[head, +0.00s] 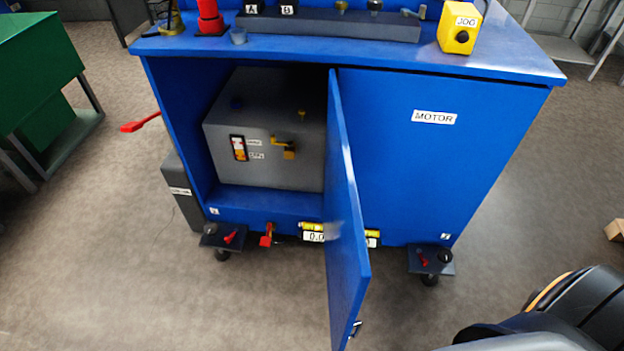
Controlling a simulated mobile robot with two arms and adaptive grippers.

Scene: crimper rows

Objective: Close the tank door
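The tank door (348,215) is a blue panel hinged near the middle of the blue cabinet's front. It stands open, swung out toward me, and shows nearly edge-on. A small dark latch (355,328) sits near its free edge at the bottom. Behind the opening is a grey tank (265,135) with a level gauge and a brass valve. The door hides the tank's right edge. Neither of my grippers is in view. A dark arm part of mine shows at the lower right.
A closed panel labelled MOTOR (433,117) is right of the door. Casters with red levers (230,237) stand at the cabinet's base. A red handle (140,122) sticks out at the left. A yellow JOG box (459,28) is on top. The floor in front is clear.

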